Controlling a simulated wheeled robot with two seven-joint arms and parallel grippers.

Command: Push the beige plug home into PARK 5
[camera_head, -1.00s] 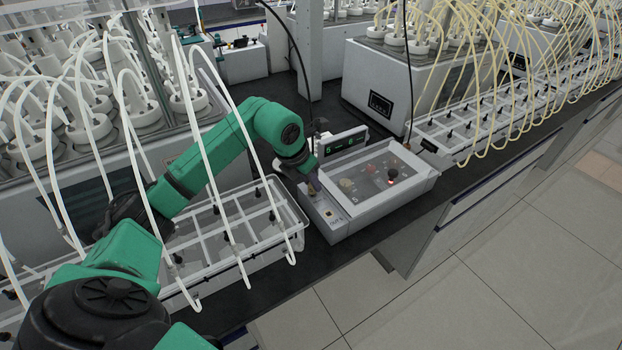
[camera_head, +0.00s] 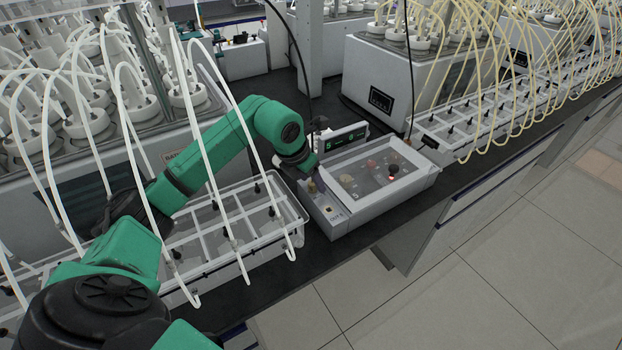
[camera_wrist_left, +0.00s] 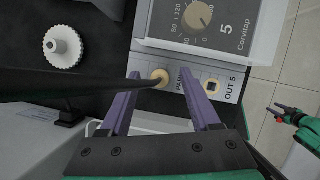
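The beige plug (camera_wrist_left: 160,76) sits at the PARK label on the front strip of the unit marked 5, and it also shows in the head view (camera_head: 311,187). A dark cable runs to it from the left in the wrist view. How deep the plug sits cannot be told. The square OUT 5 socket (camera_wrist_left: 212,87) is right of it. My left gripper (camera_wrist_left: 158,75) is open, with its purple fingers on either side of the plug and visible gaps to it. In the head view my left gripper (camera_head: 307,176) is over the unit's left end, its fingers mostly hidden.
The white control unit (camera_head: 405,196) has a clear lid. A display (camera_head: 345,136) stands behind it. A tube rack (camera_head: 205,255) with white hoses is close on the left. A white knurled cap (camera_wrist_left: 62,47) lies left of the gripper. A green arm part (camera_wrist_left: 305,130) shows at right.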

